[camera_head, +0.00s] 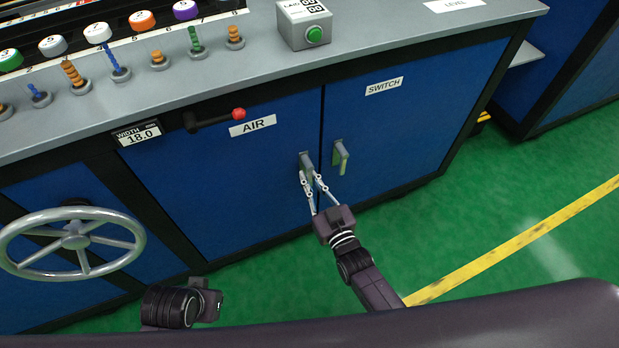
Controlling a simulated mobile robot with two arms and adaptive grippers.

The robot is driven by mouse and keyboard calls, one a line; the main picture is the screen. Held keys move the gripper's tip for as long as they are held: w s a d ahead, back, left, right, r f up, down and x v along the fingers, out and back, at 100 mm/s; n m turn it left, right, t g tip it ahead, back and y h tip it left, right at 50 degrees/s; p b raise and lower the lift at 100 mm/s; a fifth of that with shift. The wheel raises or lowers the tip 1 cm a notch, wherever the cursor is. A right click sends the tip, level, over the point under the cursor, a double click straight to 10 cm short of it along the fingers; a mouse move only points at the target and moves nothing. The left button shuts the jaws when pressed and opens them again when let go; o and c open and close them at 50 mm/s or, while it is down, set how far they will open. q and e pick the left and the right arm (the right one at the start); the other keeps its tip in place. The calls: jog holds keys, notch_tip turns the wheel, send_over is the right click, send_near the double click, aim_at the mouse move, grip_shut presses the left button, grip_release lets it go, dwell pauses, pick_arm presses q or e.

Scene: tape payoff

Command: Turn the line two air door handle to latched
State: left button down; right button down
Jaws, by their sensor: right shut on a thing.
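The blue air door (228,178) carries the label "AIR" and looks closed. Its grey handle (305,159) is at the door's right edge, partly hidden by my right gripper (312,178). My right gripper is shut on this handle, with its fingers on either side of it. The handle seems to hang roughly upright, but its exact angle is hard to tell behind the fingers. My left gripper is not clearly in view; a dark part of my left arm (172,306) shows at the bottom left.
The switch door (405,120) with its own handle (341,157) is just to the right. A red-knobbed lever (238,114) sits above the air door. A handwheel (75,241) stands out at left. A grey box with a green button (304,24) is on the counter. Green floor is free at right.

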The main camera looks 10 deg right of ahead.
jog(key=c, duration=2)
grip_release()
jog(key=shift+o, duration=0.2)
jog(key=v, duration=1.2)
